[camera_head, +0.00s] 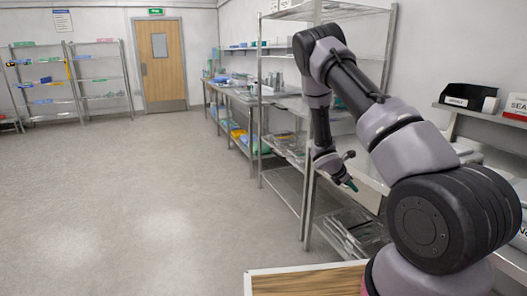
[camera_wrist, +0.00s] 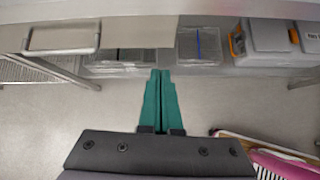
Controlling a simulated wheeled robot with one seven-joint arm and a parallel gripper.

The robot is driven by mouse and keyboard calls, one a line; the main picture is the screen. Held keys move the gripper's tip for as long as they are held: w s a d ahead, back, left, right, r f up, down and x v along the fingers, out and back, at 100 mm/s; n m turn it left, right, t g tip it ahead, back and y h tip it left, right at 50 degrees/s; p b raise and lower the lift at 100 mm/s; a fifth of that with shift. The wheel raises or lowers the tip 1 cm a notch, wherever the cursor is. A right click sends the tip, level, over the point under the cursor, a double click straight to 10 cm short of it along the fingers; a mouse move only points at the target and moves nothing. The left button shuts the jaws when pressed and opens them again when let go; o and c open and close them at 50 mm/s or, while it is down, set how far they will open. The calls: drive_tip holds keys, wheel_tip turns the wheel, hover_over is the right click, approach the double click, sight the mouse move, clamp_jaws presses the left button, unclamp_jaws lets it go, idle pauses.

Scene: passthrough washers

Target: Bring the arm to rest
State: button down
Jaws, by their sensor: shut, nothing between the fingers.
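My arm reaches up and bends down on the right side of the head view, close to the metal racks and counter. My gripper (camera_head: 350,184) hangs at the end of it, beside the rack. In the wrist view my gripper (camera_wrist: 160,75) shows two green fingers pressed together, with nothing between them. The fingers point toward the underside of a counter, where bins stand on a low shelf.
A metal rack (camera_head: 310,120) stands very near my arm, with a counter (camera_head: 365,180) behind it. In the wrist view a grey case (camera_wrist: 262,42) and clear bins (camera_wrist: 122,62) sit on the shelf. The floor (camera_head: 140,200) on the left is clear.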

drive_tip(key=s+a+r+m+y, duration=0.15)
drive_tip(key=s+r+m, duration=0.3)
drive_tip(key=r, duration=0.55)
drive_tip(key=s+a+r+m+y, duration=0.1)
drive_tip(key=s+a+r+m, duration=0.15)
drive_tip(key=r+m, duration=0.45)
drive_tip(key=s+a+r+m+y, duration=0.2)
drive_tip(key=s+r+m, duration=0.15)
drive_tip(key=r, duration=0.85)
drive_tip(key=s+a+r+m+t+y, duration=0.2)
drive_tip(key=s+a+r, duration=0.4)
drive_tip(key=s, duration=0.4)
drive_tip(key=s+a+r+m+t+y, duration=0.2)
drive_tip(key=s+a+r+m+y, duration=0.2)
drive_tip(key=s+a+r+m, duration=0.3)
drive_tip(key=s+r, duration=0.2)
drive_tip(key=s, duration=0.2)
drive_tip(key=shift+a+m, duration=0.15)
drive_tip(key=shift+m, duration=0.15)
